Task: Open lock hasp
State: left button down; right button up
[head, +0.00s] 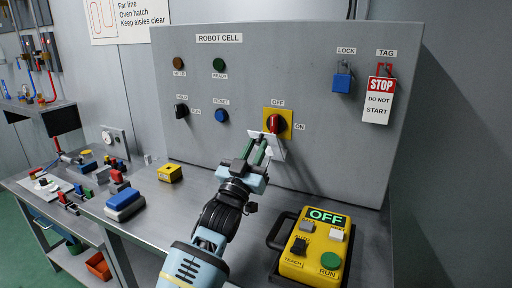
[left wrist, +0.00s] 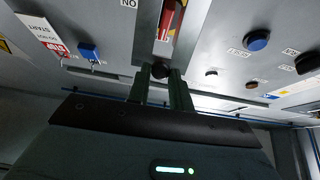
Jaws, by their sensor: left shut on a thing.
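The lock hasp (head: 279,152) is a pale metal plate at the red rotary switch (head: 275,123) on the yellow plate of the grey panel. It tilts out below the switch. My left gripper (head: 264,146) reaches up from below, its green fingers at the hasp's lower part. In the left wrist view the fingertips (left wrist: 160,76) are shut on a small dark knob (left wrist: 159,70) at the end of the hasp (left wrist: 146,35). The red switch (left wrist: 170,27) shows beyond it. The switch points up toward OFF in the head view. My right gripper is out of view.
A blue padlock (head: 342,83) and a red-and-white STOP tag (head: 378,100) hang at the panel's upper right. A yellow pendant (head: 314,247) reading OFF stands at the front right. Blue (head: 124,204) and yellow (head: 169,173) blocks lie on the bench to the left.

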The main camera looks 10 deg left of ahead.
pick_arm(q)
jog(key=shift+f, duration=0.45)
jog(key=c, duration=1.6)
grip_release()
jog(key=o, duration=0.3)
jog(key=shift+w+r, duration=0.1)
jog(key=shift+r, duration=0.05)
jog(key=shift+v, duration=3.95)
